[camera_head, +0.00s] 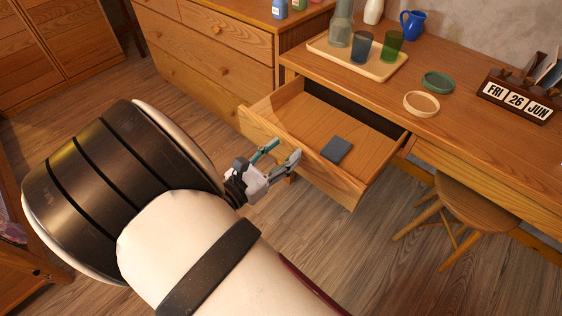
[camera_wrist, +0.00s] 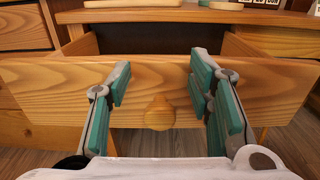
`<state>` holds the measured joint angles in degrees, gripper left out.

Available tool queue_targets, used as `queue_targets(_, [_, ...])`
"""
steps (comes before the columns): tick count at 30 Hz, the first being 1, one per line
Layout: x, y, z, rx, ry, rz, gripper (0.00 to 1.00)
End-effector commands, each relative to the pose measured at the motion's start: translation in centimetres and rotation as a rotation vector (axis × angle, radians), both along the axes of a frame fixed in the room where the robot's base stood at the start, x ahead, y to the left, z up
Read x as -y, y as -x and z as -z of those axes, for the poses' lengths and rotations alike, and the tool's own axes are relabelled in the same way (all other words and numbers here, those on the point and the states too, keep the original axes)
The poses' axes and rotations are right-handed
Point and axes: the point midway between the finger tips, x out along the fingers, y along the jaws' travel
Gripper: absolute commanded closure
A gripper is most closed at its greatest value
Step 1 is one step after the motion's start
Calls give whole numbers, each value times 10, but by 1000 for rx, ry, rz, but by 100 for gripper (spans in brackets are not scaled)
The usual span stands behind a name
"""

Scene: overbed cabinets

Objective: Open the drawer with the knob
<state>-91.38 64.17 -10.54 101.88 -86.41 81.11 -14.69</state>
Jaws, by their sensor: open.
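The wooden desk drawer (camera_head: 355,184) stands pulled out from the desk, and a small dark flat item (camera_head: 336,150) lies inside it. The drawer's front panel (camera_wrist: 50,95) fills the middle of the wrist view. Its round wooden knob (camera_wrist: 159,114) sits between my fingers in that view, with clear space on both sides. My gripper (camera_head: 283,154) is in front of the drawer face. It also shows in the wrist view (camera_wrist: 160,85), open, its teal pads apart and holding nothing. In the head view the knob is hidden behind my gripper.
The desk top holds a tray (camera_head: 375,70) with a bottle and glasses, a green dish (camera_head: 438,82), a tan bowl (camera_head: 421,104) and a date block (camera_head: 515,98). A stool (camera_head: 470,205) stands under the desk. A chest of drawers (camera_head: 210,60) stands left of the open drawer.

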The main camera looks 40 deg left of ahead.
Motion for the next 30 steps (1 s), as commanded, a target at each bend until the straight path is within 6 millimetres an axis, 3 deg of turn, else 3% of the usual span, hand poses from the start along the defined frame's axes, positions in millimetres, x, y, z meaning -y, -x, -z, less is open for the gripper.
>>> queue_targets(3, [0,0,-24,-1,-3,0,53])
queue_targets(10, [0,1,-50,-1,0,0,53])
queue_targets(30, [2,-1,-56,-1,-2,6,53])
